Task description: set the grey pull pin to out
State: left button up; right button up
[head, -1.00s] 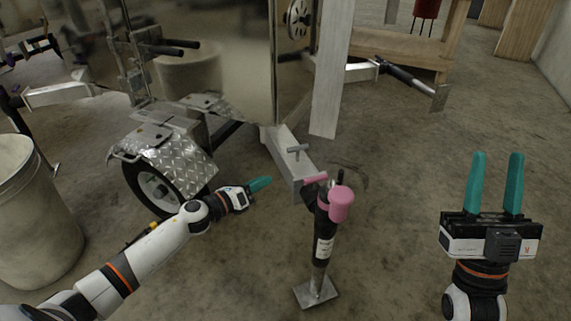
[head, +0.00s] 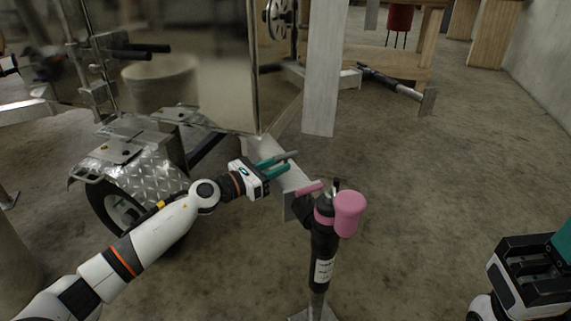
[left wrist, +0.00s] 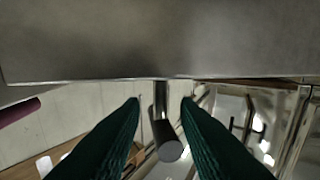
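The grey pull pin (head: 286,157) has a T-shaped handle and sits on the trailer's drawbar (head: 284,182). In the left wrist view its round bar end (left wrist: 170,150) and thin stem lie between my fingers, below the drawbar's metal face as pictured. My left gripper (head: 277,167) is open, with its teal fingers at the handle, one on each side in the left wrist view (left wrist: 161,104). A gap shows between the fingers and the bar. My right gripper (head: 562,240) is cut off at the right edge, with only part of its teal fingers showing.
A black jack (head: 324,250) with a pink cap (head: 348,208) and a pink handle (head: 310,188) stands just right of the pin. A diamond-plate fender (head: 130,170) and wheel are behind my left arm.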

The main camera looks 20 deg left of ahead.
aim_at(286, 159)
pick_arm(q)
jog(key=shift+x, duration=1.6)
grip_shut()
